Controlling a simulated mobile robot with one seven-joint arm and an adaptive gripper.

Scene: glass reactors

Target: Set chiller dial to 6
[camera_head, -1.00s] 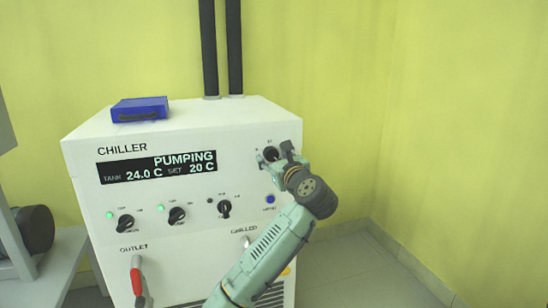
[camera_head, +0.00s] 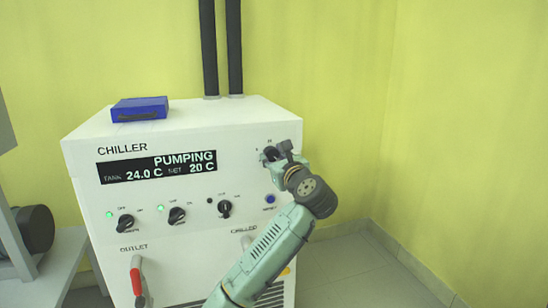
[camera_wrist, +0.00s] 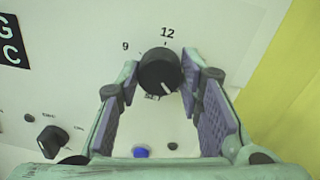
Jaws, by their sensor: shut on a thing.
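The white chiller (camera_head: 190,240) has a black round dial (camera_wrist: 158,70) at its upper right, also visible in part in the head view. In the wrist view, "9" is printed at the dial's upper left, "12" above it and "SET" just below. The dial's white pointer line points down and slightly right; no 6 is visible. My gripper (camera_wrist: 160,82) is shut on the dial, one finger on each side; it also shows in the head view (camera_head: 272,154). The chiller display (camera_head: 157,167) reads PUMPING, tank 24.0 C, set 20 C.
Several smaller black knobs (camera_head: 177,215) sit in a row lower on the panel. A blue button (camera_head: 269,199) is below the dial. A red-handled valve (camera_head: 137,280) is at lower left. A blue box (camera_head: 140,109) lies on top. A yellow wall stands close on the right.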

